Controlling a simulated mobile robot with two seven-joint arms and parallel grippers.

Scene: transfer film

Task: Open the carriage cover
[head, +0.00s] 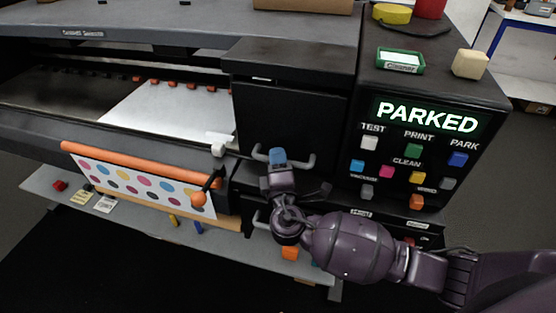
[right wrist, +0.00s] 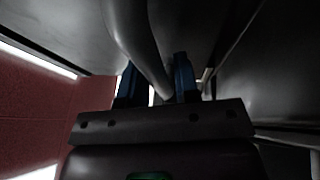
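The carriage cover (head: 290,110) is a black box front left of the control panel and looks closed. A grey bar handle (head: 306,162) runs across its lower front. My right gripper (head: 277,157) is at the left part of this handle, its blue fingertips over the bar. In the right wrist view the grey handle (right wrist: 143,45) runs down between the two blue fingers of my right gripper (right wrist: 158,82). The fingers stand apart, with a light gap between the left finger and the bar. My left gripper is not in view.
The control panel (head: 370,190) at right reads "PARKED" and has several coloured buttons. An orange roll (head: 120,165) with a dotted print hangs at left. A lower shelf (head: 130,212) carries small items. A green-framed box (head: 400,61) and a beige block (head: 470,64) stand on top.

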